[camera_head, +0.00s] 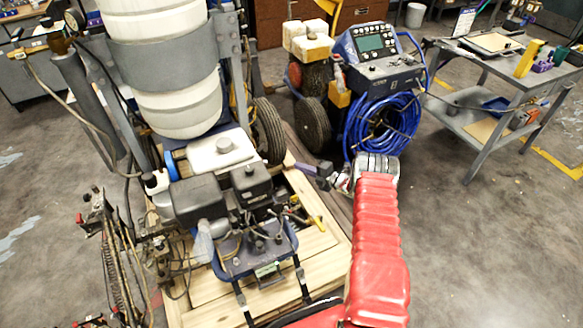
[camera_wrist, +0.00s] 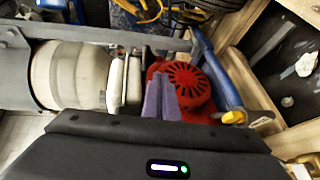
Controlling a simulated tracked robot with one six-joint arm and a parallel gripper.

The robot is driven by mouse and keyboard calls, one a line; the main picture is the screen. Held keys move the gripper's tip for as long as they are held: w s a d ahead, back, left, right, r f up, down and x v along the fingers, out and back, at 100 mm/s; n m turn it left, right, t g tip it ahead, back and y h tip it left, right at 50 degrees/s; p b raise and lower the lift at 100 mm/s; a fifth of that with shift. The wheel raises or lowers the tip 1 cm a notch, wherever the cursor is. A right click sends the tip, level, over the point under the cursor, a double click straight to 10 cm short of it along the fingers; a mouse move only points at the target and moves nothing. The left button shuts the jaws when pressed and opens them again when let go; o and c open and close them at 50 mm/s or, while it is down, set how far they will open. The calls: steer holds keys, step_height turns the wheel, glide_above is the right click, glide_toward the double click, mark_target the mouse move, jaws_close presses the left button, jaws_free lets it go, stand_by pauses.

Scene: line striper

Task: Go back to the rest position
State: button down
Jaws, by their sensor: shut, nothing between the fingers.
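My gripper (camera_head: 306,169) is at the end of my red-sleeved arm, beside the right side of the line striper's engine (camera_head: 222,195) in the head view. Its fingers point left towards the machine. In the wrist view my gripper (camera_wrist: 160,84) shows as two purple fingers pressed together with nothing between them. Behind the fingers is a red round engine cover (camera_wrist: 188,86) with dark slots. I cannot tell whether the fingertips touch it.
The striper stands on a wooden pallet (camera_head: 318,245), with a white tank (camera_head: 180,105) behind the engine. A blue hose coil (camera_head: 382,125) hangs on a second machine beyond my arm. A grey metal table (camera_head: 468,112) stands at right. The floor at lower right is clear.

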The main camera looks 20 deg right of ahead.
steer(key=shift+s+d+r, duration=0.1)
steer(key=shift+s+d, duration=0.35)
steer(key=shift+d, duration=0.05)
